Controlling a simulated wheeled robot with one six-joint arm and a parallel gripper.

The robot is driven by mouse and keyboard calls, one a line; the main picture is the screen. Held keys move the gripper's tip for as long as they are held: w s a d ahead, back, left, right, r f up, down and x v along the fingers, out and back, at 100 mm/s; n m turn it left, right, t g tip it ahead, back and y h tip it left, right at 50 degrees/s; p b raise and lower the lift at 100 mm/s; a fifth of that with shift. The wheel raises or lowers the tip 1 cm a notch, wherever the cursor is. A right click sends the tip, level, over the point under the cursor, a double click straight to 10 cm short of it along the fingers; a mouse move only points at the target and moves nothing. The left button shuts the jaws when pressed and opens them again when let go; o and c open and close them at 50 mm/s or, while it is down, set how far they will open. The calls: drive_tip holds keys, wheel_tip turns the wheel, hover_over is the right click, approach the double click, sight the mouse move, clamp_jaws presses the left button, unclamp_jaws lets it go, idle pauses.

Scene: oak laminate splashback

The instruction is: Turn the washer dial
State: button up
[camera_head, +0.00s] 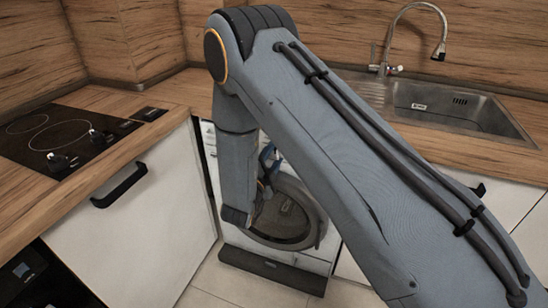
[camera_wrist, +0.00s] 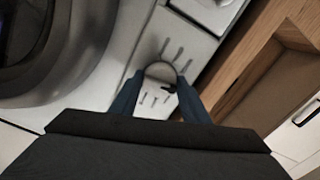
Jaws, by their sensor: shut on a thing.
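The washer (camera_head: 289,218) is a white front-loader with a round dark door, set under the corner of the counter. My arm hides much of its upper front in the head view. The round dial (camera_wrist: 160,71) sits on the washer's pale panel in the wrist view, with dark marks printed around it. My gripper (camera_wrist: 160,84) has blue fingers on either side of the dial and is shut on it. In the head view only a bit of the blue fingers shows beside my arm, near the washer's upper front.
A wooden counter edge (camera_wrist: 245,70) runs close beside the panel. In the head view a black hob (camera_head: 62,137) is on the left counter and a steel sink (camera_head: 455,108) with a faucet is at the right. A white cabinet with a black handle (camera_head: 120,187) stands left of the washer.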

drive_tip(key=shift+m, duration=0.8)
drive_tip(key=o, duration=1)
drive_tip(key=shift+o, duration=0.2)
drive_tip(key=shift+s+a, duration=0.1)
drive_tip(key=b+v, duration=0.1)
drive_tip(key=v, duration=0.6)
drive_tip(key=shift+s, duration=0.3)
drive_tip(key=shift+s+a, duration=0.1)
drive_tip(key=shift+a, duration=0.05)
